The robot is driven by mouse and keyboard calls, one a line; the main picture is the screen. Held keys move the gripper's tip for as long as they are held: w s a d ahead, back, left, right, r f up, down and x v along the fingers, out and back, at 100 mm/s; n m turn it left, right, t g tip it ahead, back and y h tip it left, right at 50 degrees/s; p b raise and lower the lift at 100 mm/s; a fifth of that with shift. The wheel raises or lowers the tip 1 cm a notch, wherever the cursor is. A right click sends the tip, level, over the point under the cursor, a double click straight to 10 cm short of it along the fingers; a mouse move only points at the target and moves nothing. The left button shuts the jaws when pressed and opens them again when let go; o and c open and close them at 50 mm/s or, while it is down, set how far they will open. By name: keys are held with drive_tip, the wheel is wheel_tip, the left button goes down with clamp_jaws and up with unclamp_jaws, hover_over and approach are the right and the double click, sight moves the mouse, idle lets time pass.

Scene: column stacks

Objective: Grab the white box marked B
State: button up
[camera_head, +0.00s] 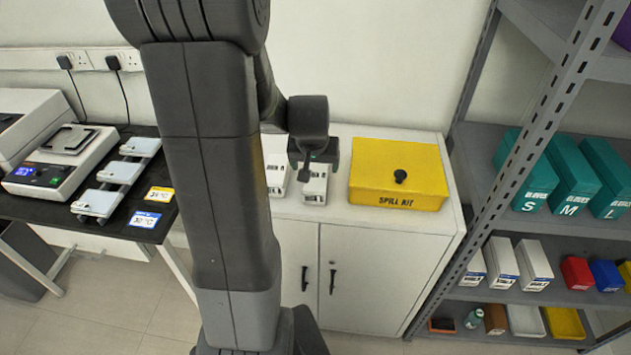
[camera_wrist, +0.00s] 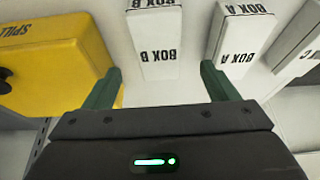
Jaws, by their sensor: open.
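The white box marked B (camera_wrist: 154,42) lies in the wrist view between and beyond the two green fingertips, its lettering upside down. My gripper (camera_wrist: 161,70) is open, with a finger toward each side of box B; I see no finger touching it. In the head view, my gripper (camera_head: 316,152) is above the cabinet top, over the white box nearest the yellow kit (camera_head: 316,190), which matches box B. Its upper part is hidden by my gripper there.
Box A (camera_wrist: 238,38) stands beside box B, with a gap, and box C (camera_wrist: 300,45) is at the edge. The yellow spill kit (camera_head: 398,170) is on the other side. A metal shelf rack (camera_head: 560,135) stands right of the white cabinet (camera_head: 385,250).

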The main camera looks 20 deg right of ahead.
sight(316, 177)
drive_tip(key=x, duration=0.2)
drive_tip(key=shift+d+f, duration=0.15)
drive_tip(key=shift+f, duration=0.15)
drive_tip(key=shift+p+x, duration=0.6)
drive_tip(key=shift+x, duration=2.15)
drive_tip(key=shift+s, duration=0.1)
drive_tip(key=shift+f+b, duration=0.3)
drive_tip(key=shift+b, duration=0.2)
drive_tip(key=c, duration=1.2)
drive_tip(key=shift+c, duration=0.2)
drive_tip(key=shift+r, duration=0.15)
